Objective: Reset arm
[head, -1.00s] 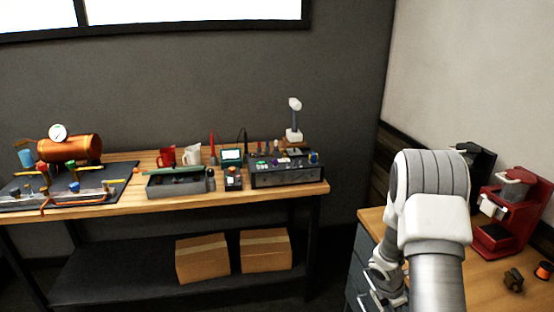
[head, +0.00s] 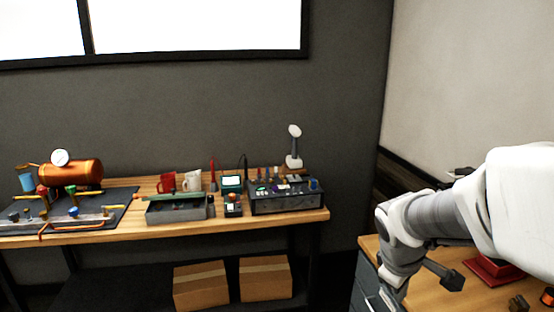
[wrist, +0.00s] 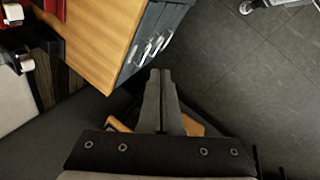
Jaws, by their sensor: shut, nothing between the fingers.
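My gripper (wrist: 160,75) shows in the wrist view with its two grey fingers together and nothing between them. It points past the side of the wooden-topped drawer cabinet (wrist: 100,35), over a dark area near the floor. In the head view my arm spans the right side above the cabinet (head: 420,290), with its far end bent down by the cabinet's left edge. The gripper fingers cannot be made out there.
The workbench (head: 150,228) holds an orange tank (head: 72,172), a grey tray (head: 178,210) and a control box (head: 285,201). Cardboard boxes (head: 265,278) sit below.

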